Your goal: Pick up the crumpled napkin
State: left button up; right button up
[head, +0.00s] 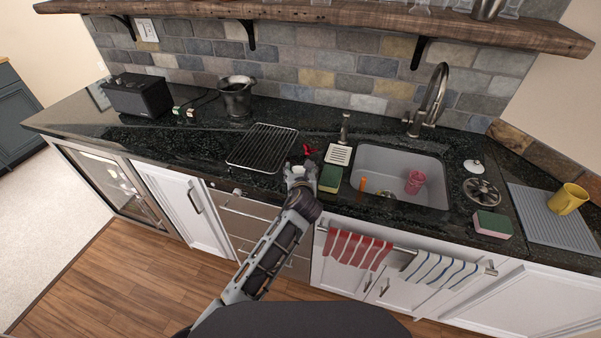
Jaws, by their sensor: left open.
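My left gripper (300,173) reaches over the front edge of the dark counter, just left of the sink, with its fingers open. A small pale patch between or just beyond the fingers may be the crumpled napkin, but I cannot tell it apart from the light gripper parts. The gripper hides part of the counter there. I cannot tell whether the fingers touch anything. My right gripper is not in view.
A small red object (309,150) lies just beyond the gripper. The sink (385,160) holds a red cup (415,181). A faucet (429,105) stands behind.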

aim_at(300, 168)
pick_arm(q)
jog(key=shift+c, duration=0.2)
jog(key=c, duration=0.4)
jog(key=shift+r, duration=0.1)
jog(key=shift+r+p, duration=0.3)
jog(key=shift+r, duration=4.65)
jog(key=shift+a, duration=0.1)
